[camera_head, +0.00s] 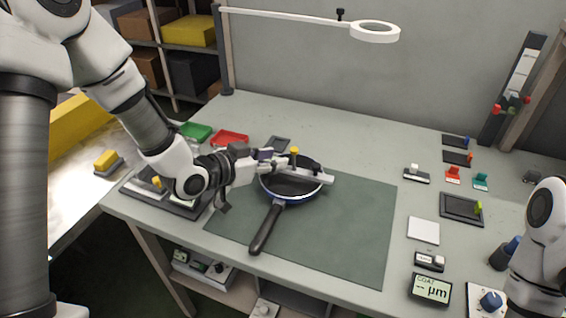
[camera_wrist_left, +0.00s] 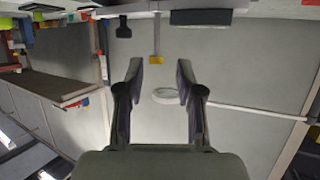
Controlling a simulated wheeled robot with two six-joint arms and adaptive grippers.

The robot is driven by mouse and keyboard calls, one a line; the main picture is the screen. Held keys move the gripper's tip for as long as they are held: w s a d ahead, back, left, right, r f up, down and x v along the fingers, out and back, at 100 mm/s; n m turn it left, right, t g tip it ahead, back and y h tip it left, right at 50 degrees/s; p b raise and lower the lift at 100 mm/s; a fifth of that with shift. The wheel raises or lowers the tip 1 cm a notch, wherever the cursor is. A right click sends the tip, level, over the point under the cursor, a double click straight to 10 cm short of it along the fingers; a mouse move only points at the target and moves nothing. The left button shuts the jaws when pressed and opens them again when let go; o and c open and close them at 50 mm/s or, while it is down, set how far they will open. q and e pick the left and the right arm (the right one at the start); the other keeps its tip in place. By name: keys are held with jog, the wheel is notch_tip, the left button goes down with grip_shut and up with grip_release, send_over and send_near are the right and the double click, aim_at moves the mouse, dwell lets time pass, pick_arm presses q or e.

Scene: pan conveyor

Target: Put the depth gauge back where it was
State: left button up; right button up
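The depth gauge (camera_head: 313,179) looks like a pale grey bar with a yellow-topped stem, lying across the rim of a dark frying pan (camera_head: 296,199). The pan has a blue outer side, and its handle points toward the front. In the left wrist view the gauge's yellow top (camera_wrist_left: 156,59) shows ahead of the fingers. My left gripper (camera_head: 272,160) is at the left part of the pan, close to the gauge. The left wrist view shows its fingers (camera_wrist_left: 160,72) spread with nothing between them. My right gripper is outside the frames; only part of that arm shows.
The pan is on a dark green mat (camera_head: 350,238). A ring lamp (camera_head: 375,32) hangs above on an arm. Red (camera_head: 230,138) and green (camera_head: 195,132) trays are at the left. Small tools, a square white pad (camera_head: 423,230) and a µm display (camera_head: 430,289) line the right.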

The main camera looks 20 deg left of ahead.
aim_at(294, 159)
pick_arm(q)
jog(key=x, duration=0.5)
jog(key=f+x, duration=0.1)
jog(key=x, duration=0.2)
jog(key=shift+s+d+p, duration=0.15)
jog(key=shift+s+p, duration=0.15)
grip_shut()
